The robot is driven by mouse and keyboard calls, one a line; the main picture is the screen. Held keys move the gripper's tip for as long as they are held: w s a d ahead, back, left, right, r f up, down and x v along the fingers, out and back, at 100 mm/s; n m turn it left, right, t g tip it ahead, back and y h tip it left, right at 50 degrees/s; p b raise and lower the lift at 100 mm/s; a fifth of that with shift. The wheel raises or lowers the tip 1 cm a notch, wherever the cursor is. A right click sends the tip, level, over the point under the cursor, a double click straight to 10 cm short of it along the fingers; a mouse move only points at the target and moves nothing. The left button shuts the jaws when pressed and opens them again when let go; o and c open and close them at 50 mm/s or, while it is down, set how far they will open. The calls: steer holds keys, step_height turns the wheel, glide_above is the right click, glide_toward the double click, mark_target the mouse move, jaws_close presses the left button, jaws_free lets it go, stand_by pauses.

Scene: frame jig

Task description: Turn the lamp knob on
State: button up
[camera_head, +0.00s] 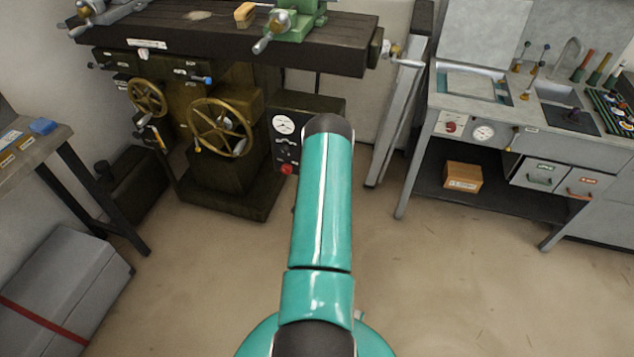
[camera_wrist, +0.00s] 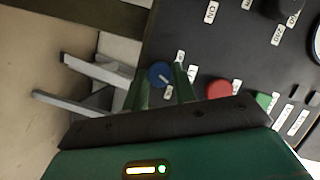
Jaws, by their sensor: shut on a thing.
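A round blue knob (camera_wrist: 159,75) with a light pointer mark sits on a dark control panel (camera_wrist: 190,42) in the wrist view. My gripper (camera_wrist: 160,82) has its two green fingers on either side of the knob and is shut on it. Small white labels stand beside the knob, too small to read surely, so I cannot confirm which one names the lamp. In the head view the panel is the dark box (camera_head: 312,105) on the machine, partly behind my teal arm. My gripper and the blue knob are hidden there.
A red button (camera_wrist: 218,89) and a green button (camera_wrist: 263,100) sit close right of my fingers. A black knob (camera_wrist: 288,8) and a gauge lie farther off. Handwheels (camera_head: 220,128) stand left of the panel; a workbench (camera_head: 480,130) stands right. The floor between is clear.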

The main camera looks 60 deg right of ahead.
steer(key=shift+f+m+t+h, duration=0.1)
steer(key=shift+m+t+h, duration=0.35)
steer(key=shift+m, duration=1.25)
steer(key=o, duration=1)
steer(key=v, duration=1.3)
steer(key=shift+s+a+f, duration=0.15)
steer(key=shift+s+a, duration=0.05)
steer(key=shift+a, duration=0.15)
